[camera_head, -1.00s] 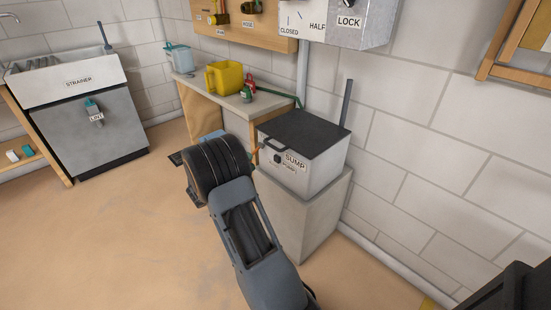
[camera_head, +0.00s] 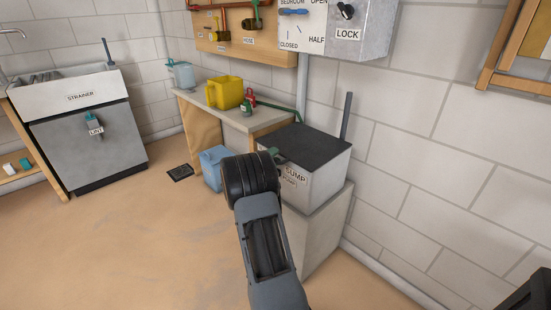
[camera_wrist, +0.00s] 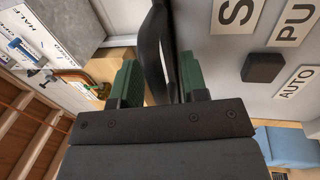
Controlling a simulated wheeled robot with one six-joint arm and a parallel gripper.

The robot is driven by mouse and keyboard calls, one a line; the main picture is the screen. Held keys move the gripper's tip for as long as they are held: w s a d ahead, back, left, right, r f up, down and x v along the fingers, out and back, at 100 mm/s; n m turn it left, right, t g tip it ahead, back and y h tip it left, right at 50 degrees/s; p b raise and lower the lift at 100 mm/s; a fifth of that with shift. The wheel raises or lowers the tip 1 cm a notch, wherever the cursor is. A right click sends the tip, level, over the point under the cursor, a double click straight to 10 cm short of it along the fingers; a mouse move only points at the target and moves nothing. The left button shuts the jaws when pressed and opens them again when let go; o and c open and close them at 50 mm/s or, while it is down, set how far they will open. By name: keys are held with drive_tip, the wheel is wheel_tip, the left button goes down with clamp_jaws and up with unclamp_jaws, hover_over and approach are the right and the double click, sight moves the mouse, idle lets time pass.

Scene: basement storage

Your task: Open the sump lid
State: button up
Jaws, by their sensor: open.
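The sump box (camera_head: 322,182) is pale grey with a SUMP label and stands on a pale block against the wall. Its flat dark lid (camera_head: 310,143) lies closed on top. My gripper (camera_head: 276,155) is at the front face of the box, near the lid's front edge, with the arm hiding part of that face.
A black square knob (camera_wrist: 264,67) is right of the fingers in the wrist view. A dark rod (camera_head: 346,116) rises behind the box.

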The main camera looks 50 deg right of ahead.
drive_tip(key=shift+d+r, duration=0.1)
drive_tip(key=shift+d, duration=0.25)
drive_tip(key=c, duration=0.7)
clamp_jaws()
drive_tip(key=shift+r, duration=0.1)
